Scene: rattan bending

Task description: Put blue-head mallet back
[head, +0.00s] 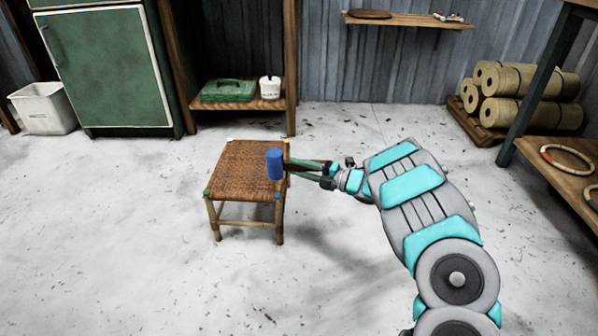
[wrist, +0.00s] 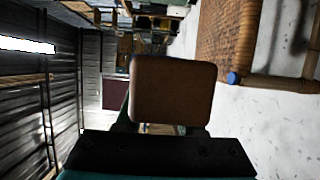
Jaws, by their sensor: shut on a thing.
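The blue-head mallet (head: 274,164) shows in the head view in front of the woven stool's right side. Its blue head is upright and appears above the seat; whether it touches the seat I cannot tell. My gripper (head: 308,169) reaches in from the right and is shut on the mallet, whose handle is mostly hidden by the fingers. In the wrist view a brown rounded block (wrist: 172,90), seemingly the handle's end, fills the space between the fingers.
The woven stool (head: 240,168) has coloured corner caps and also shows in the wrist view (wrist: 226,40). A wooden shelf (head: 236,104) holds a green box and white pot. A wall shelf (head: 405,19), rolled bundles (head: 520,80) and a workbench (head: 565,172) stand rightward. Open floor surrounds the stool.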

